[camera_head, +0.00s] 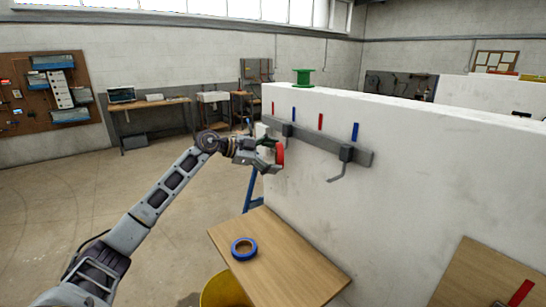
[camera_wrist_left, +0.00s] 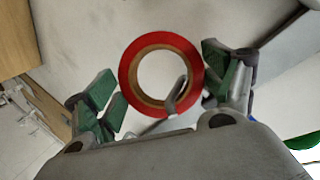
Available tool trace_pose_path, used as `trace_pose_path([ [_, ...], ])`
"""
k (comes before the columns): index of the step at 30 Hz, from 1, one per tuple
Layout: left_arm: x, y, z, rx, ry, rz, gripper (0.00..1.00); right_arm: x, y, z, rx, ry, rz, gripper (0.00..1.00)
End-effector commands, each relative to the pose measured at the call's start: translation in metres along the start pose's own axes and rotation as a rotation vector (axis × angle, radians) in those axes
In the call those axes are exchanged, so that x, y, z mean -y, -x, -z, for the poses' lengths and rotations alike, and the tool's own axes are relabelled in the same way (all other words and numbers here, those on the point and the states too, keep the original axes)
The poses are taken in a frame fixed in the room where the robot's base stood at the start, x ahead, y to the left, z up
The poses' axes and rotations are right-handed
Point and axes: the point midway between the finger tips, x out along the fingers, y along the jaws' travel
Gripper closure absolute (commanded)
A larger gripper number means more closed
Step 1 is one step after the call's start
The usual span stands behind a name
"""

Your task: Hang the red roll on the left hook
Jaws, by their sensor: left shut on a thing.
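The red roll (camera_head: 280,153) is in my left gripper (camera_head: 273,155), held upright against the left part of the grey wall rail. In the left wrist view the roll (camera_wrist_left: 128,70) is a red ring between the green finger pads (camera_wrist_left: 163,77). The left hook's mount (camera_head: 287,129) shows just above the roll; the rest of that hook is hidden in the head view. In the left wrist view a grey prong (camera_wrist_left: 178,88) shows in the roll's hole and seems to cross its lower rim; I cannot tell how deep it reaches. My right gripper is not in view.
The right hook (camera_head: 345,165) is empty on the rail (camera_head: 318,143). Red and blue marks sit above the rail. A blue roll (camera_head: 233,250) lies on the wooden table (camera_head: 290,270), above a yellow bin (camera_head: 222,291). A green spool (camera_head: 303,77) stands on the white wall (camera_head: 420,150).

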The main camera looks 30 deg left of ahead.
Motion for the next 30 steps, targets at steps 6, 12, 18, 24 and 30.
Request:
trace_pose_path([
  [6,0.0002,0.0002,0.0003,0.000,0.000,0.000,0.41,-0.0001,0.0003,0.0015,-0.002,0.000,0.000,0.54],
  [12,0.0002,0.0002,0.0003,0.000,0.000,0.000,0.00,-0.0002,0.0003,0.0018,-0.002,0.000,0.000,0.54],
  [18,0.0002,0.0002,0.0003,0.000,0.000,0.000,0.00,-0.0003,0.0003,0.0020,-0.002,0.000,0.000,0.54],
  [24,0.0000,0.0004,0.0000,0.000,0.000,0.000,0.00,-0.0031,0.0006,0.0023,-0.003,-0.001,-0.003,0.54],
  [30,-0.0001,0.0053,-0.0006,0.001,0.001,0.000,0.00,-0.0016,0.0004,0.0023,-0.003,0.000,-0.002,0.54],
])
